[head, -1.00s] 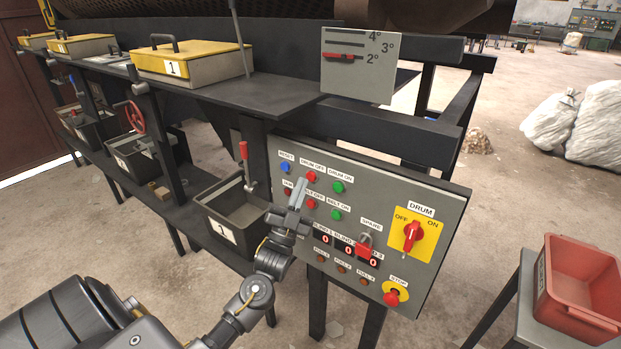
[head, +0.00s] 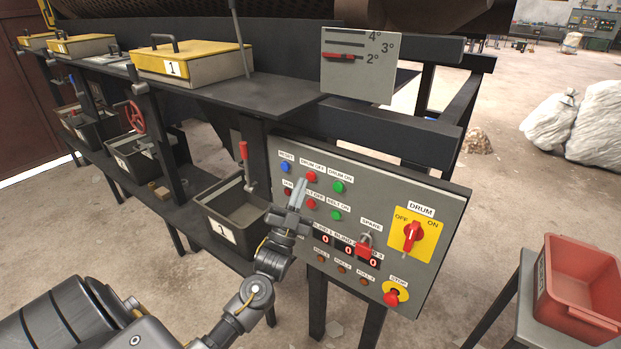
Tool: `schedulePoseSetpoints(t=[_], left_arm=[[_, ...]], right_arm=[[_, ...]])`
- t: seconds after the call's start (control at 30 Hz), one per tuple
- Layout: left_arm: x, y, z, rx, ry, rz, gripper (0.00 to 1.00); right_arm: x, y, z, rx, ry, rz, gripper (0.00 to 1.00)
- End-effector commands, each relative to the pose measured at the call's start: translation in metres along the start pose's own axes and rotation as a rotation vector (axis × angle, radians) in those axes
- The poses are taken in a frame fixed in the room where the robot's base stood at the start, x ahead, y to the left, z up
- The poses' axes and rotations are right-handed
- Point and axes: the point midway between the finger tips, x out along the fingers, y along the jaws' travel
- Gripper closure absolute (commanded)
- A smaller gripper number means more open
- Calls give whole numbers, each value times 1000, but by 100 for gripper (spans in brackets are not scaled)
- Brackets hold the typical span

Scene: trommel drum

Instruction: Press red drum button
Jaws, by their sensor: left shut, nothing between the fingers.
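The grey control panel (head: 440,208) stands tilted at the middle right. The red drum button (head: 311,177), under the label "DRUM OFF", is in its top row, between the blue reset button (head: 285,167) and the green "DRUM ON" button (head: 338,187). My left gripper (head: 299,183) is shut and empty. Its fingertips point up at the panel, just left of and slightly below the red drum button in the picture. I cannot tell whether they touch the panel. The fingers partly cover the labels of the second row. My right gripper is not in view.
A red "BELT OFF" button (head: 311,203) and a green belt button (head: 336,215) sit close by. Lower are a red switch cover (head: 364,250), the drum rotary switch (head: 412,235) and a red stop button (head: 391,297). A grey bin (head: 222,222) stands left of the panel.

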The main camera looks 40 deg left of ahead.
Motion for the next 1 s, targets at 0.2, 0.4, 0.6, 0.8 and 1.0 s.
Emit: schedulePoseSetpoints(t=[0.2, 0.4, 0.6, 0.8, 1.0], left_arm=[[0, 0, 0, 0, 0, 0, 100], [1, 1, 1, 0, 0, 0, 100], [6, 4, 4, 0, 0, 0, 100], [6, 4, 4, 0, 0, 0, 100], [6, 4, 4, 0, 0, 0, 100]], right_arm=[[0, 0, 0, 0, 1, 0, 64], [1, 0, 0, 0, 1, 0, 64], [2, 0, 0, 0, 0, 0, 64], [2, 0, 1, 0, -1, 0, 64], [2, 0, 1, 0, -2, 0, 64]])
